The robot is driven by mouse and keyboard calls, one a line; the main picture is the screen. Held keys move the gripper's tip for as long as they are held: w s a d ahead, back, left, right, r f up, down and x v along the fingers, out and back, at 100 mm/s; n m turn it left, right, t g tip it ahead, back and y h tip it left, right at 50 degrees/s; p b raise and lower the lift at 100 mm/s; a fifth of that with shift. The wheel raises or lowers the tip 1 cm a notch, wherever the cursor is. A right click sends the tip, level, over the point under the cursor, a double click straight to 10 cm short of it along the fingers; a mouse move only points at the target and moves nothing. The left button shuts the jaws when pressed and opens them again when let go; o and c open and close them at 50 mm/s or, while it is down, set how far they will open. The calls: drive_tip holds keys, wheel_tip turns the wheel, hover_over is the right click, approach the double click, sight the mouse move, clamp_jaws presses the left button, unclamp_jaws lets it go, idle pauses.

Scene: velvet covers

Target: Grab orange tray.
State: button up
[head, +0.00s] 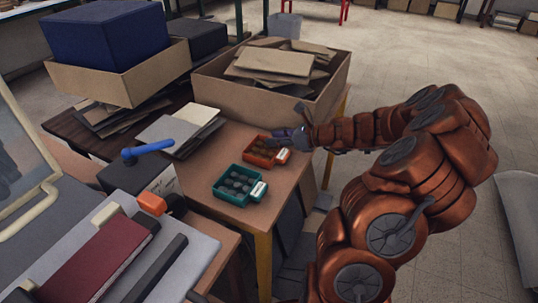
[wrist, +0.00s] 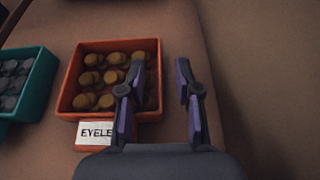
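The orange tray (head: 262,154) sits on the brown table near its right edge in the head view. In the wrist view the orange tray (wrist: 70,85) holds several round brownish-gold pieces and has a white label reading "EYELE", partly cut off by my gripper. My gripper (wrist: 184,68) is open, with its two fingers apart. The left finger overlaps the tray's right side in the picture, and the right finger is over the bare table to the right of it. In the head view my gripper (head: 303,136) is at the tray's right end. I cannot tell whether it touches the tray.
A teal tray (head: 218,187) with dark round pieces sits beside the orange one, nearer the front. A large cardboard box (head: 205,85) full of flat cardboard stands behind. A blue-handled device (head: 150,176) is at left. The floor right of the table is open.

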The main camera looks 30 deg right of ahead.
drive_tip(key=shift+x, duration=1.05)
clamp_jaws()
